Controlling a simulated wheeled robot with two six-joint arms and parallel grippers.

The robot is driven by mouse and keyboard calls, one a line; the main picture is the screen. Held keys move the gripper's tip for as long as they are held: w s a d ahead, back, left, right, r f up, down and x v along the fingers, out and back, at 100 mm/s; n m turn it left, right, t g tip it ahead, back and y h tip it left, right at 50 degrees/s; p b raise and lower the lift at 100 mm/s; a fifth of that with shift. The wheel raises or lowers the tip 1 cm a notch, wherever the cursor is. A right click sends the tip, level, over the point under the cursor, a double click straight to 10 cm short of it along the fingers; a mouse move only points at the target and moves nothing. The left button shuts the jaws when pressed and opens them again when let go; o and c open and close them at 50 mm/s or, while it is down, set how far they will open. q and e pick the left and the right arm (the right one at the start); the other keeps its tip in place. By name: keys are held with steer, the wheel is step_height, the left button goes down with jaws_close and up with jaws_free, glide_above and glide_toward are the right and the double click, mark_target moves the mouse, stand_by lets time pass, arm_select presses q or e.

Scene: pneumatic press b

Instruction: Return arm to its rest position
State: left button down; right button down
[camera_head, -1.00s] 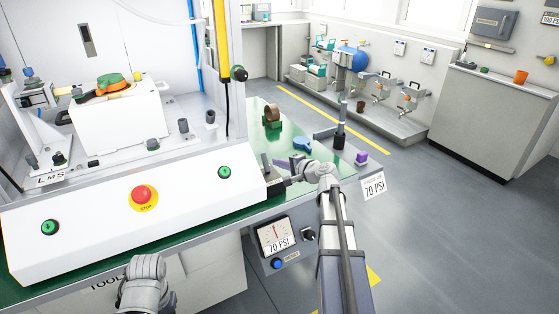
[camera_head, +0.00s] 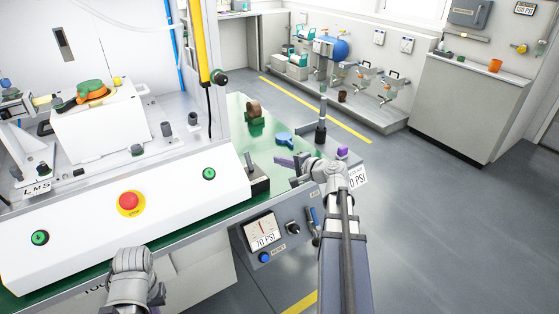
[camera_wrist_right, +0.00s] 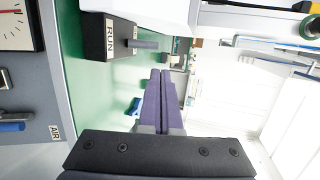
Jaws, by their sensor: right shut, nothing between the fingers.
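My right gripper (camera_head: 287,161) is over the green bench top (camera_head: 232,203) near its right edge. In the right wrist view its purple fingers (camera_wrist_right: 163,98) lie together, shut and empty. The dark switch box (camera_head: 259,182) with an upright lever (camera_head: 250,161) stands to the left of the fingers, apart from them. In the right wrist view this box (camera_wrist_right: 97,38) carries a RUN label, and its lever (camera_wrist_right: 143,44) points right. A grey part of my left arm (camera_head: 134,278) shows at the bottom left; my left gripper is not in view.
The white press panel (camera_head: 70,220) has a red stop button (camera_head: 130,203) and green buttons. A blue part (camera_head: 283,138), a brown part (camera_head: 254,112) and a dark post (camera_head: 321,125) stand near the gripper. A gauge (camera_head: 263,231) is on the bench front. Floor to the right is clear.

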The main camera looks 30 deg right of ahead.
steer(key=s+a+f+n+g+y, duration=0.1)
steer(key=a+f+n+g, duration=0.2)
steer(key=a, duration=0.6)
steer(key=s+a+f+n+g+y, duration=0.1)
steer(key=s+a+f+n+g, duration=0.2)
steer(key=a, duration=0.6)
steer(key=a+f+n+g+y, duration=0.1)
steer(key=a+f+n+g, duration=0.25)
steer(key=a, duration=0.45)
steer(key=s+a+f+n+g+h, duration=0.2)
steer(key=s+a+f+n+h, duration=0.15)
steer(key=s+a+n, duration=0.35)
steer(key=s+a+f+n+g+h, duration=0.3)
steer(key=s+a+n+h, duration=0.15)
steer(key=s, duration=0.45)
step_height(320, 180, up, 16)
steer(key=m+p, duration=0.1)
steer(key=p, duration=1.4)
steer(key=shift+w+a+y, duration=0.15)
steer(key=shift+a+y, duration=0.05)
steer(key=shift+y, duration=0.2)
steer(key=shift+f, duration=0.15)
